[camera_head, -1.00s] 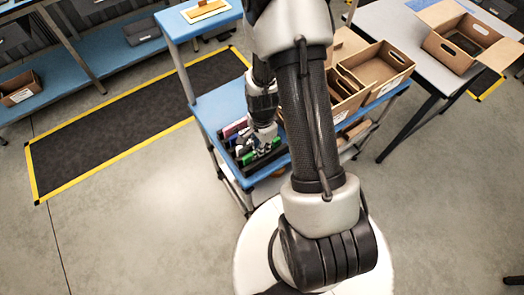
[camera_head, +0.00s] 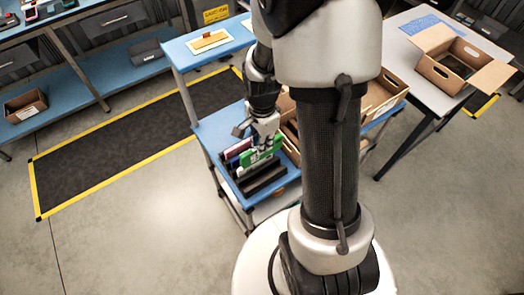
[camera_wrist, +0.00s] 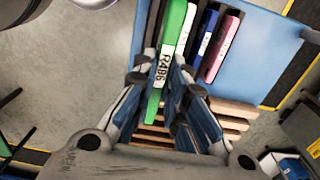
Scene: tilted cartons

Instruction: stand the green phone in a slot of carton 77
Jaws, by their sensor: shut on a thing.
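My gripper (camera_head: 266,138) is shut on the green phone (camera_head: 258,156), just above the black slotted rack (camera_head: 264,180) on the blue cart. In the wrist view the green phone (camera_wrist: 174,40) stands between the fingers (camera_wrist: 163,85), with a white label that seems to read R4B6. Other phones stand beside it: a white one (camera_wrist: 187,28), a blue one (camera_wrist: 206,38) and a pink one (camera_wrist: 222,48). Open cardboard cartons stand on the cart; one (camera_head: 384,96) shows right of my arm, which hides much of them. I cannot read which is carton 77.
Another open carton (camera_head: 462,62) with flaps out stands on the grey table (camera_head: 400,38) at right. A blue shelf (camera_head: 185,50) rises behind the cart (camera_head: 212,130). A black floor mat (camera_head: 120,150) with yellow edges lies at left, with clear floor before it.

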